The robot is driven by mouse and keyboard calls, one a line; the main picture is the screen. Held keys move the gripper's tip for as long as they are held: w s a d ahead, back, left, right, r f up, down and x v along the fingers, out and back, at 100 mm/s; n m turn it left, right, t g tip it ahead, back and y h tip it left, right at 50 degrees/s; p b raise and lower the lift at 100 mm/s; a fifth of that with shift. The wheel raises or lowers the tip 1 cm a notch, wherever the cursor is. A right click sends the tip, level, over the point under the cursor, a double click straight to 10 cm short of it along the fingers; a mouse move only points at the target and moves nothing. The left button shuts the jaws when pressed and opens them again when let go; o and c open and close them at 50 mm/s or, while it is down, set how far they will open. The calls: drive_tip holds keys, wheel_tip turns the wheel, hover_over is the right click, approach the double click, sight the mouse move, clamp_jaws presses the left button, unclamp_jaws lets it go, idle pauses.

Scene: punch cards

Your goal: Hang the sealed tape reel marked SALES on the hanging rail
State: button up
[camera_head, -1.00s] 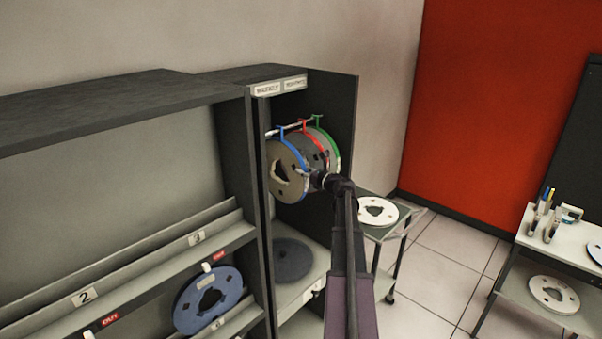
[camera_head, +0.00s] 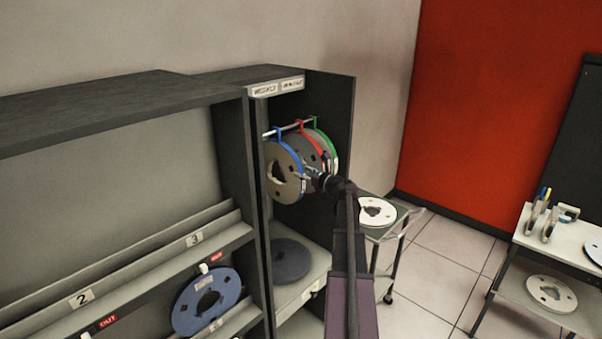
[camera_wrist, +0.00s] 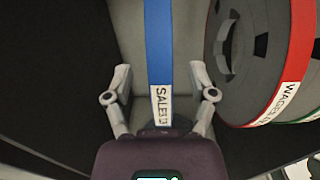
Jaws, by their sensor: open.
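The SALES reel (camera_head: 273,158) has a blue band and hangs by its blue hook from the hanging rail (camera_head: 290,127), at the left of the hung reels. In the wrist view its blue band and SALES label (camera_wrist: 161,105) face me. My gripper (camera_head: 308,172) is at the reel's right edge. In the wrist view my gripper (camera_wrist: 159,82) is open, with one finger on each side of the band and a visible gap to both. A red-banded WAGES reel (camera_wrist: 250,60) hangs to the right, with a green-banded reel (camera_head: 331,150) behind it.
The dark cabinet's side wall (camera_head: 338,115) stands right of the hung reels. A dark disc (camera_head: 290,258) lies on the shelf below. A blue reel (camera_head: 207,302) stands in the lower rack. A small table with a white reel (camera_head: 376,211) is to the right.

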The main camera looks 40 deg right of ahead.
drive_tip(key=s, duration=1)
drive_tip(key=shift+s+d, duration=0.25)
drive_tip(key=shift+d, duration=0.2)
